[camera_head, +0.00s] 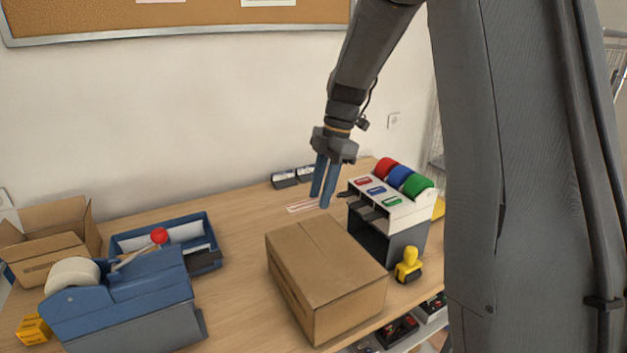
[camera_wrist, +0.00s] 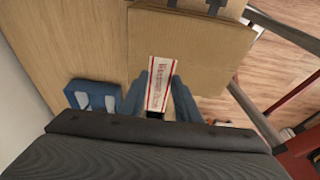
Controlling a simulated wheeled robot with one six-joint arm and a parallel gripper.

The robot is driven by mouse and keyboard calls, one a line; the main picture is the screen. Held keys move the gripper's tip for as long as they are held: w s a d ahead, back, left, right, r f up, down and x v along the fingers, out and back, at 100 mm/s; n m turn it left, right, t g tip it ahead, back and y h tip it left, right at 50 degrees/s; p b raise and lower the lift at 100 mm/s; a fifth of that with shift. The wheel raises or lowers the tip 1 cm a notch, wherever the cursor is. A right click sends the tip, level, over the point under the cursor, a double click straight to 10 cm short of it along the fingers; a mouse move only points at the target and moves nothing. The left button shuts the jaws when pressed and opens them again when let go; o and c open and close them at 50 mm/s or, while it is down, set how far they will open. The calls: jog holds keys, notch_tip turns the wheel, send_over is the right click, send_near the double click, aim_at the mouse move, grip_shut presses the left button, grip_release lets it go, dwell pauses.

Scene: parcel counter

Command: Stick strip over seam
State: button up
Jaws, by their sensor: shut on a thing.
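The strip (camera_wrist: 159,82), white with red print and red edges, sits between the fingers of my gripper (camera_wrist: 159,95) in the wrist view. My gripper (camera_head: 325,197) is shut on it, pointing down behind the box in the head view. A pale red-lined strip shape (camera_head: 302,207) shows beside the fingertips there; I cannot tell if it is the held one. The closed cardboard box (camera_head: 325,262) stands on the counter with a seam along its top. In the wrist view the box (camera_wrist: 190,45) lies beyond the fingertips. Contact between strip and box cannot be told.
A rack with red, blue and green rolls (camera_head: 408,215) and a yellow-handled stamp (camera_head: 408,265) stand right of the box. A blue tape dispenser (camera_head: 125,305), blue tray (camera_head: 205,260) and open carton (camera_head: 50,240) are at left. The counter (camera_head: 240,285) is clear between.

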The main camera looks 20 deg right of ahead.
jog(key=shift+w+f, duration=0.2)
jog(key=shift+d+f+b+x, duration=0.1)
jog(key=shift+d+b+x, duration=0.25)
jog(key=shift+b+x, duration=0.8)
jog(key=shift+d+f+b+x, duration=0.1)
jog(key=shift+d+b+x, duration=0.4)
jog(key=shift+x, duration=1.15)
jog(key=shift+d+f+b+x, duration=0.1)
jog(key=shift+d+b+x, duration=0.05)
jog(key=shift+b+x, duration=1.05)
jog(key=shift+f, duration=0.1)
jog(key=o, duration=0.7)
jog(key=shift+o, duration=0.2)
jog(key=shift+p+v, duration=1.75)
jog(key=shift+v, duration=1)
jog(key=shift+w, duration=0.1)
jog(key=shift+a+p+v, duration=0.25)
jog(key=shift+p+v, duration=0.45)
jog(key=shift+v, duration=0.6)
jog(key=shift+a+p+v, duration=0.2)
jog(key=shift+p+v, duration=0.55)
jog(key=shift+v, duration=0.55)
jog(key=shift+a+p+v, duration=0.25)
jog(key=shift+p+v, duration=0.45)
jog(key=shift+v, duration=0.6)
